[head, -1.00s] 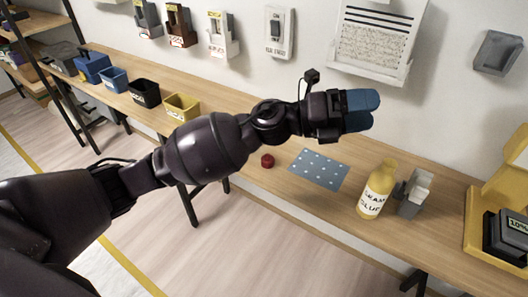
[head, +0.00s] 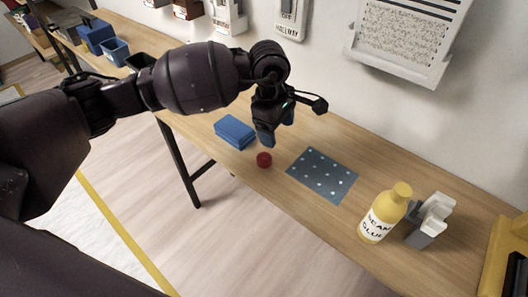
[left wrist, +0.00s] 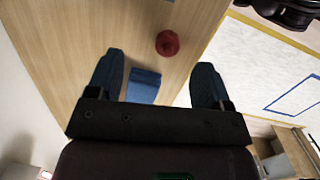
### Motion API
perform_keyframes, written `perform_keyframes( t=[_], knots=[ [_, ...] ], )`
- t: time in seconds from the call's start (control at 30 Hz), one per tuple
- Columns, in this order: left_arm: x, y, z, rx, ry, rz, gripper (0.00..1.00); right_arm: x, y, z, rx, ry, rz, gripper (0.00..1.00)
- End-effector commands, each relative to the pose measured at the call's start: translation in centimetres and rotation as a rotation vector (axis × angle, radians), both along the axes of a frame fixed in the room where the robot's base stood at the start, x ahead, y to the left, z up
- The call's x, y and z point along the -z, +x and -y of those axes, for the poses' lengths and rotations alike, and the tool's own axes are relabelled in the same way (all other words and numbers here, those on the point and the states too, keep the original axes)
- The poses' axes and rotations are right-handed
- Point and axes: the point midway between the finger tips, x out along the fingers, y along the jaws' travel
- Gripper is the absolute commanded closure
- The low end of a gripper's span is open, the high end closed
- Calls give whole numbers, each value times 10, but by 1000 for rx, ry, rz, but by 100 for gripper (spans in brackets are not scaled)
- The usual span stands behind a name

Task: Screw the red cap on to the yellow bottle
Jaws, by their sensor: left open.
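The red cap (head: 264,160) sits on the wooden table near its front edge. It also shows in the left wrist view (left wrist: 167,43), beyond and between my fingertips. The yellow bottle (head: 380,217) stands upright on the table to the right, with black lettering on a white label. My left gripper (head: 276,134) points down above the table, just behind the cap in the head view. Its blue fingers are spread and empty in the left wrist view (left wrist: 160,65). My right gripper is not in view.
A blue box (head: 235,131) lies left of the cap and shows between my fingers in the wrist view (left wrist: 143,86). A dotted blue-grey mat (head: 322,174) lies between cap and bottle. A grey-white holder (head: 428,221) stands close right of the bottle. The wall is behind.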

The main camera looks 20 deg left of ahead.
Motion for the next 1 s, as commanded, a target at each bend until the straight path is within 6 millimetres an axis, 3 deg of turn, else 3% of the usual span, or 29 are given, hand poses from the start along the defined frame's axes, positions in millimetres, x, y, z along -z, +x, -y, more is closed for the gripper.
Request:
perform_keyframes(
  t=[0.2,0.67,1.0],
  knots=[
    [1,-4,-20,77,126,-21,27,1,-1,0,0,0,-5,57],
    [3,-5,-21,102,129,-24,27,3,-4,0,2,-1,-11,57],
    [43,-6,-21,102,128,-30,27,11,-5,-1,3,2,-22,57]
  ],
)
